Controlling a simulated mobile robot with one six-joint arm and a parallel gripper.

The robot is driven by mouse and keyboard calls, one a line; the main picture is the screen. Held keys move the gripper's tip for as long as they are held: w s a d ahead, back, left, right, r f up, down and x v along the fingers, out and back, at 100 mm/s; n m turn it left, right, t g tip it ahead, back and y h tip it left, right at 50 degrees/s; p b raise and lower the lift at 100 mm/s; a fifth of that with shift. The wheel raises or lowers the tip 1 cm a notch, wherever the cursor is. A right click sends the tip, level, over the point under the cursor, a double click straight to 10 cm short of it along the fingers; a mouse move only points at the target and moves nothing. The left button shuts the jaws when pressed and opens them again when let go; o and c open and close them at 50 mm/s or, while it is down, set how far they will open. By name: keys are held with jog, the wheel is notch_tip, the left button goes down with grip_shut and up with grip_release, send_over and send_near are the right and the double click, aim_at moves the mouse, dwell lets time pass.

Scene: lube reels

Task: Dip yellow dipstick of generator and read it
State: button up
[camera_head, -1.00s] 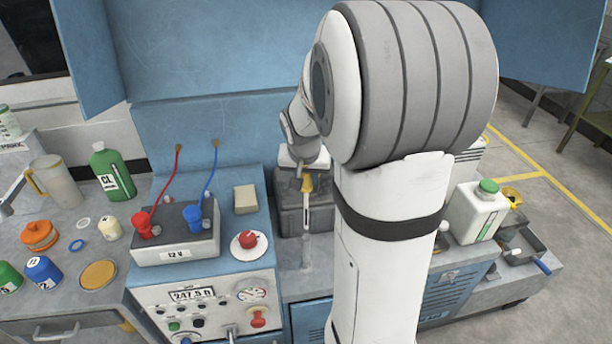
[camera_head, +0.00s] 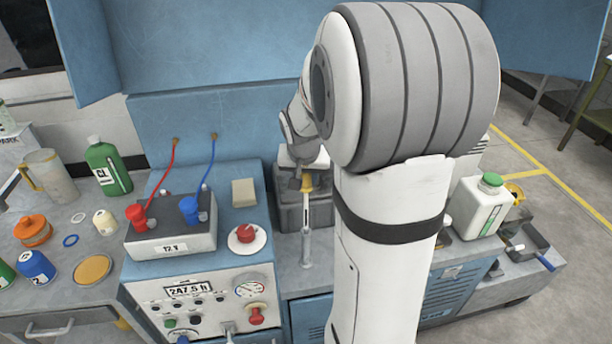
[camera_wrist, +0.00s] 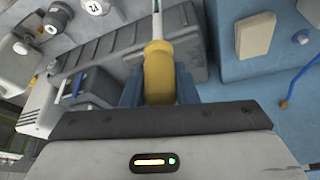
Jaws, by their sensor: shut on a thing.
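The yellow dipstick handle (camera_head: 306,184) is between my gripper's fingers, with its pale shaft (camera_head: 305,213) hanging down in the head view. In the wrist view the yellow handle (camera_wrist: 158,75) fills the space between the two blue fingers of my gripper (camera_wrist: 158,88), which is shut on it. The shaft's lower end meets a grey upright tube (camera_head: 305,250) in front of the generator's dark grey block (camera_head: 288,217). I cannot tell how deep the shaft sits in the tube. My arm hides part of the generator to the right.
Left of the dipstick stand a control panel (camera_head: 203,290), a 12 V battery (camera_head: 170,247) with red and blue cables, and a red knob (camera_head: 246,234). Bottles and caps crowd the far left bench. A white jug (camera_head: 475,207) and a tray (camera_head: 527,242) are at right.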

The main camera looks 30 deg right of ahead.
aim_at(306, 219)
jog(key=shift+f+b, duration=1.75)
jog(key=shift+b, duration=0.1)
jog(key=shift+f+b, duration=1.85)
jog(key=shift+f, duration=0.1)
jog(key=shift+f, duration=0.1)
jog(key=shift+f+b, duration=2.4)
jog(key=shift+f, duration=0.1)
jog(key=shift+f, duration=0.1)
notch_tip(306, 219, down, 4)
jog(key=b, duration=0.3)
jog(key=shift+r+b, duration=0.2)
jog(key=shift+b, duration=0.1)
